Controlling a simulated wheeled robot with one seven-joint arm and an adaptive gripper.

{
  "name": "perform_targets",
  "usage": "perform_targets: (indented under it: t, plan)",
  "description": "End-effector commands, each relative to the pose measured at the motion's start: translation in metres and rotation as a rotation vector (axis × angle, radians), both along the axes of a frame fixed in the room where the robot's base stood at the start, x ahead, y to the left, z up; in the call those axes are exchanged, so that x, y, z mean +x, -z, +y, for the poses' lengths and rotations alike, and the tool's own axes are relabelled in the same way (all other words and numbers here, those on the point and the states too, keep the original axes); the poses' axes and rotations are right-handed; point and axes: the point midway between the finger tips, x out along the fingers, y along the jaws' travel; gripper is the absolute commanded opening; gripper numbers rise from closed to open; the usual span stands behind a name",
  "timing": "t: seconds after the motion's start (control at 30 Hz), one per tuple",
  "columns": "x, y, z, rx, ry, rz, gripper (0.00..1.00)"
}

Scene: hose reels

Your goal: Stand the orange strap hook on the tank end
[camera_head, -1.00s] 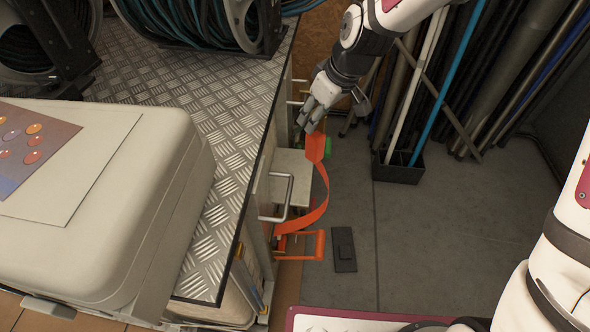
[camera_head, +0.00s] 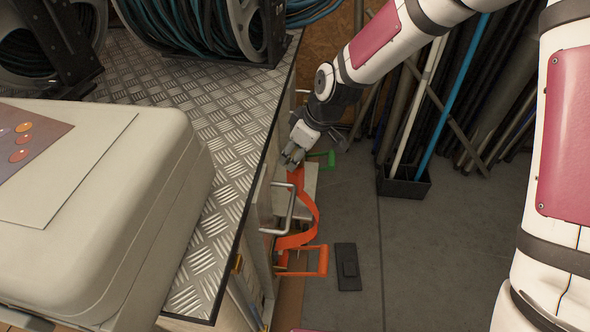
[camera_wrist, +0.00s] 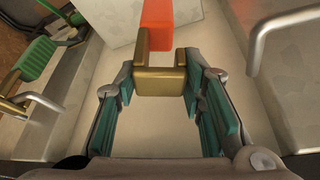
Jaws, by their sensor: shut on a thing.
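The orange strap (camera_head: 306,222) hangs in a curve from my gripper (camera_head: 293,160) down to an orange handle frame (camera_head: 320,261) low beside the workbench. In the wrist view, my gripper (camera_wrist: 161,92) is shut on the strap's brass-coloured hook (camera_wrist: 160,72), which sits between the teal finger pads. The orange strap end (camera_wrist: 156,24) rises above the hook there. A pale box-like block (camera_head: 309,192), possibly the tank, lies just below my gripper, partly hidden by the strap. Whether the hook touches it I cannot tell.
A metal bar handle (camera_head: 284,208) sticks out from the bench side near the strap. A dark flat pad (camera_head: 347,266) lies on the floor. A black rack (camera_head: 404,185) holds poles at right.

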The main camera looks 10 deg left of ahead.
Motion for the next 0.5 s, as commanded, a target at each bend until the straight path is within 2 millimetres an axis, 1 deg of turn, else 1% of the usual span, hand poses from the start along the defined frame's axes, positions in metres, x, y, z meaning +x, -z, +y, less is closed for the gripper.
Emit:
perform_targets:
  t: [0.17, 0.3, 0.37, 0.43, 0.5]
  plan:
    - [0.0, 0.013, 0.001, 0.0, -0.001, 0.0, 0.0]
    - [-0.001, 0.035, 0.001, 0.001, -0.002, 0.001, 0.0]
    - [-0.001, 0.043, 0.0, -0.001, 0.0, 0.001, 0.0]
    - [0.0, 0.047, 0.0, 0.0, -0.001, 0.0, 0.0]
    - [0.0, 0.047, 0.0, 0.0, -0.001, -0.002, 0.0]
